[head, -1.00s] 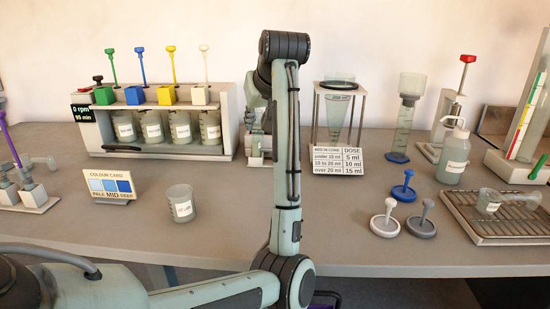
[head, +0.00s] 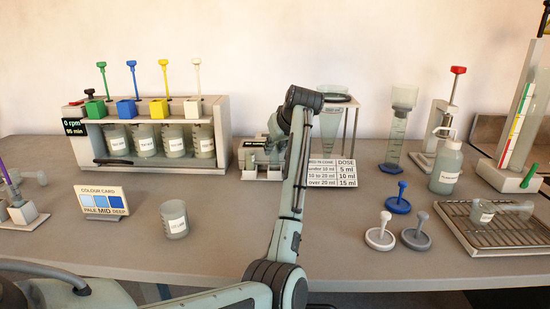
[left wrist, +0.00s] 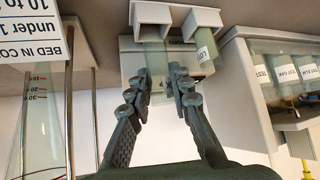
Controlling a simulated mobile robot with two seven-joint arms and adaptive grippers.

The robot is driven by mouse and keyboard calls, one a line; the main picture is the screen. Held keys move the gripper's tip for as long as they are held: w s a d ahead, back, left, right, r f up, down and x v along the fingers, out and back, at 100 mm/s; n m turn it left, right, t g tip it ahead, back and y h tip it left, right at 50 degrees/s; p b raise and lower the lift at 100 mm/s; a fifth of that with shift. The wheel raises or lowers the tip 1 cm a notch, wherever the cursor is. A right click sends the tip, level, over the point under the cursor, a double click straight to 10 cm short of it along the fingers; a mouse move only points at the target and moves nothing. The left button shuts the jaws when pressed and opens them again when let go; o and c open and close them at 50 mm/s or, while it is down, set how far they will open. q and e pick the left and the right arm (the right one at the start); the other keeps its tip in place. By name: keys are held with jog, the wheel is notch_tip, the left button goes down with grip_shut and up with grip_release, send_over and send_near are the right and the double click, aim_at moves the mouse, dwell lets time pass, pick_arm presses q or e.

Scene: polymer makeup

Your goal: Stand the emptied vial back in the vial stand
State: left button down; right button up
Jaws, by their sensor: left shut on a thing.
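The vial stand (head: 262,174) is a small pale block on the bench, between the jar rack and the dose card. In the left wrist view, which is upside down, it shows two square sockets (left wrist: 152,13). A labelled vial (left wrist: 205,46) stands in the right one. The emptied vial (left wrist: 153,57), clear and pale green, lines up with the left socket; whether it is fully seated I cannot tell. My left gripper (left wrist: 163,84) is shut on it, fingers on either side. In the head view my forearm partly hides the gripper. My right gripper is not in view.
The jar rack (head: 160,105) with coloured-handled plungers stands left of the stand. The dose card (head: 332,174) and a cone in a frame (head: 330,120) stand close on the right. A loose jar (head: 174,220) and the colour card (head: 103,203) are nearer the front.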

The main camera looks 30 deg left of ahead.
aim_at(276, 157)
pick_arm(q)
notch_tip(276, 157, down, 3)
jog(key=shift+s+d+r, duration=0.1)
jog(key=shift+r, duration=0.1)
jog(key=shift+s+f, duration=0.1)
jog(key=shift+f, duration=0.35)
jog(key=c, duration=1.8)
grip_release()
jog(key=shift+c, duration=0.2)
jog(key=o, duration=0.4)
jog(key=shift+f, duration=0.2)
jog(key=shift+o, duration=0.2)
jog(key=shift+r, duration=0.15)
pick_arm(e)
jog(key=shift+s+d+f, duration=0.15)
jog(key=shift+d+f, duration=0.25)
pick_arm(q)
jog(key=shift+w+r, duration=0.1)
jog(key=shift+w, duration=0.1)
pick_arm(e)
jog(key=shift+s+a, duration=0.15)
